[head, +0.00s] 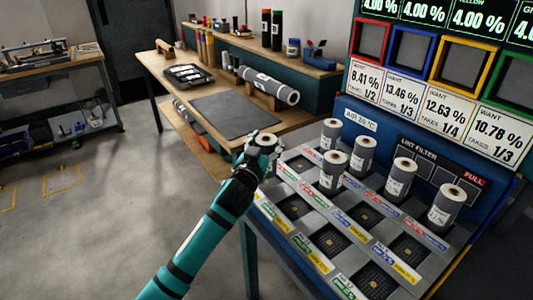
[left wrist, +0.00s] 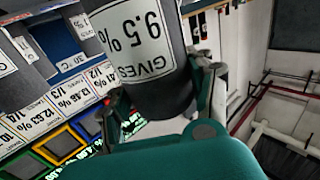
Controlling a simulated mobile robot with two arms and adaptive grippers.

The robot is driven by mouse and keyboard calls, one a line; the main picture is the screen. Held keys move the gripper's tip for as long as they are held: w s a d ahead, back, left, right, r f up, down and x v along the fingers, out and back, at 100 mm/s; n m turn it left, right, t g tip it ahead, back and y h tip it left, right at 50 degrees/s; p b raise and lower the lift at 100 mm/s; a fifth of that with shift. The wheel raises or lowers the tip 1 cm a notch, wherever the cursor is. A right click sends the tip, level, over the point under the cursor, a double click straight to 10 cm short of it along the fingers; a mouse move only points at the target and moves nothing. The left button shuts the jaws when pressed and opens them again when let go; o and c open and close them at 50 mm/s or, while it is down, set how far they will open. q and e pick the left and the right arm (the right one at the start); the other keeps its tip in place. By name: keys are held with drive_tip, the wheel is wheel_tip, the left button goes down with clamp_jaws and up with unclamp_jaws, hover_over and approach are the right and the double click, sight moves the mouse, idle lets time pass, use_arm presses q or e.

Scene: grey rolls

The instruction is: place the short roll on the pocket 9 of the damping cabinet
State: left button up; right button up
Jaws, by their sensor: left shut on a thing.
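My left gripper (head: 262,147) is shut on a short grey roll (head: 267,141), held at the near left edge of the damping cabinet (head: 310,213). In the left wrist view the roll (left wrist: 145,55) sits between the fingers, its white label reading "GIVES 9.5 %". The cabinet's sloped top has rows of pockets with coloured labels. Several grey rolls stand upright in its far pockets, such as one at the right (head: 444,209) and one at the left (head: 333,170). Several nearer pockets (head: 330,241) are empty. The pocket numbers are too small to read. My right gripper is out of view.
A display board with coloured frames (head: 410,52) rises behind the cabinet. A wooden workbench (head: 222,88) with a dark mat and a long grey roll (head: 269,86) on a stand lies beyond my left gripper. Open floor (head: 110,195) is at the left.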

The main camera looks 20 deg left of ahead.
use_arm(q)
drive_tip(key=shift+f, duration=1.55)
drive_tip(key=o, duration=1.3)
drive_tip(key=shift+s+f, duration=0.1)
drive_tip(key=shift+f, duration=0.05)
drive_tip(key=shift+r, duration=0.2)
drive_tip(key=s, duration=1.2)
drive_tip(key=shift+b, duration=0.4)
drive_tip(key=shift+f, duration=0.1)
